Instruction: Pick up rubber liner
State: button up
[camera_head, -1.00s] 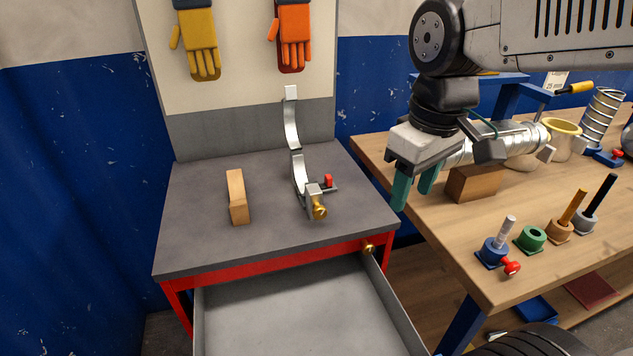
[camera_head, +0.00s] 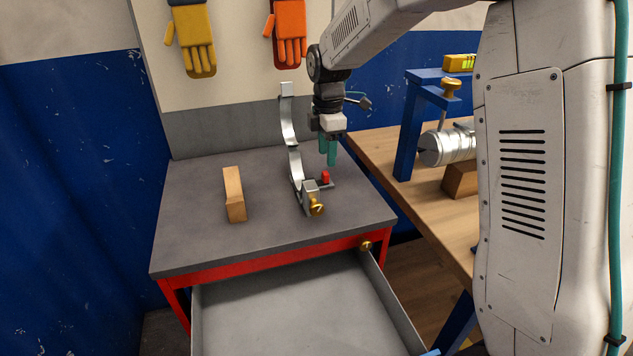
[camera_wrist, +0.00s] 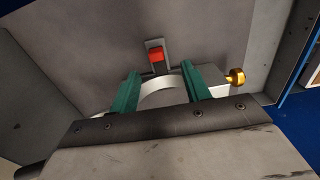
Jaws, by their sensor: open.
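A curved silver strap clamp (camera_head: 287,122) stands on the grey tabletop, with a brass knob (camera_head: 317,209) at its front. A small red piece (camera_head: 325,177) sits on a grey base beside the clamp; I cannot tell whether it is the rubber liner. My gripper (camera_head: 328,161) is above the tabletop, behind and above the red piece, its teal fingers pointing down, apart and empty. In the wrist view the red piece (camera_wrist: 156,54) sits in a grey slotted holder beyond the fingertips. The silver band (camera_wrist: 165,90) shows between the fingers.
A wooden block (camera_head: 234,195) stands to the left on the grey tabletop (camera_head: 195,235). An open grey drawer (camera_head: 290,310) juts out below. Gloves hang on the back panel. A wooden bench (camera_head: 385,150) with a blue stand (camera_head: 408,125) and a metal duct (camera_head: 447,147) is at the right.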

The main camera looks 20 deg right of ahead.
aim_at(325, 173)
jog(key=f, duration=0.7)
jog(key=shift+w+a, duration=0.15)
jog(key=shift+w, duration=0.2)
grip_shut()
